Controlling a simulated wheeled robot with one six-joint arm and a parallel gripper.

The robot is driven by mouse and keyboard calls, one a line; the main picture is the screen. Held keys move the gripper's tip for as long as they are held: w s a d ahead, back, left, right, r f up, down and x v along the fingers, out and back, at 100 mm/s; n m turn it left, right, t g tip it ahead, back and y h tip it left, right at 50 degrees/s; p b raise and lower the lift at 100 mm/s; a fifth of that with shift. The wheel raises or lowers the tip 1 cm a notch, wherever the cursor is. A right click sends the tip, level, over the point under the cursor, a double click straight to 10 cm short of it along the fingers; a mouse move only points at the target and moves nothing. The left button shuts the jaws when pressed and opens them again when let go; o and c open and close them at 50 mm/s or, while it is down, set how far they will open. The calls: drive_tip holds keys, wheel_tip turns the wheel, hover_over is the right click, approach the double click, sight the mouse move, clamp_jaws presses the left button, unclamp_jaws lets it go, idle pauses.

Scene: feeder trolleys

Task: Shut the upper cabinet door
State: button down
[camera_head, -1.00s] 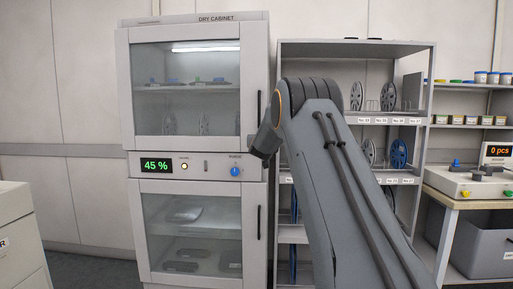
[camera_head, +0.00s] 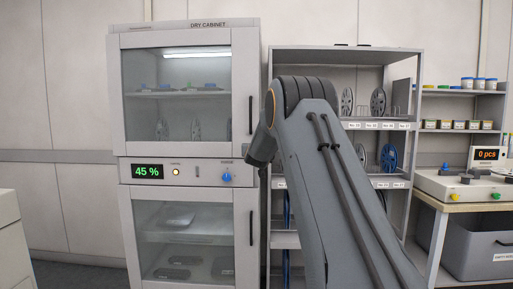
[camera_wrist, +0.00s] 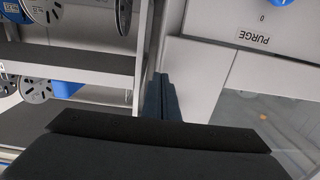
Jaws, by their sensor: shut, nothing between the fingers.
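The upper cabinet door (camera_head: 240,95) is a pale grey frame with a glass pane and a dark handle on its right side. It looks flush or nearly flush with the dry cabinet (camera_head: 200,176); a small gap cannot be ruled out. In the wrist view, upside down, the upper door (camera_wrist: 207,88) is at right, beside the panel with the PURGE label. My gripper (camera_wrist: 162,98) is shut and empty, beside the cabinet's right edge, near the seam between door and panel. Contact cannot be told. In the head view my arm hides the gripper.
The lower cabinet door (camera_head: 241,240) looks shut. A reel shelf (camera_head: 350,56) stands close at the right of the cabinet, leaving little room between them. A bench (camera_head: 442,203) with a counter stands further right. A pale unit (camera_head: 8,235) is at the left edge.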

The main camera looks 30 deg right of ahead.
drive_tip(key=a+r+b+v, duration=0.1)
drive_tip(key=v, duration=1.1)
drive_tip(key=shift+a+y+b, duration=0.2)
drive_tip(key=shift+y+b, duration=0.1)
drive_tip(key=shift+b, duration=0.05)
drive_tip(key=s+a+f+n+g+y+p, duration=0.2)
drive_tip(key=s+a+f+n+g+y, duration=0.35)
drive_tip(key=s+a+f, duration=1.05)
drive_tip(key=s+a+f+g, duration=0.3)
drive_tip(key=s, duration=0.8)
drive_tip(key=s+a+f+g+y+p, duration=0.1)
drive_tip(key=s+f+g, duration=0.3)
drive_tip(key=s, duration=0.7)
drive_tip(key=s+a+f+g+y+p, duration=0.1)
drive_tip(key=s+a+f+g, duration=0.2)
drive_tip(key=s, duration=0.8)
drive_tip(key=shift+s+a+f, duration=0.3)
drive_tip(key=shift+a+f, duration=0.3)
drive_tip(key=shift+a, duration=0.3)
